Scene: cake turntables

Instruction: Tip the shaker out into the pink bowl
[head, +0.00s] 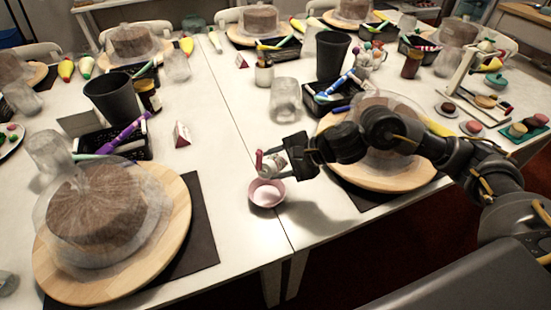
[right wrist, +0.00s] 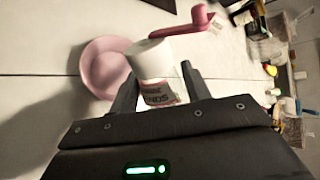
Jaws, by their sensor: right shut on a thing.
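The right wrist view shows the shaker (right wrist: 154,62) between the fingers. The pink bowl (head: 268,203) stands on the table just below it, with pale stuff inside. In the right wrist view the bowl (right wrist: 88,72) is left of the shaker. My left gripper is out of view.
A cake under a clear dome on a wooden turntable (head: 60,280) stands at left. Another turntable (head: 385,180) is close beneath my right arm. Dark cups (head: 112,98), tool trays and a small card (head: 181,135) stand farther back. The table is clear left of the bowl.

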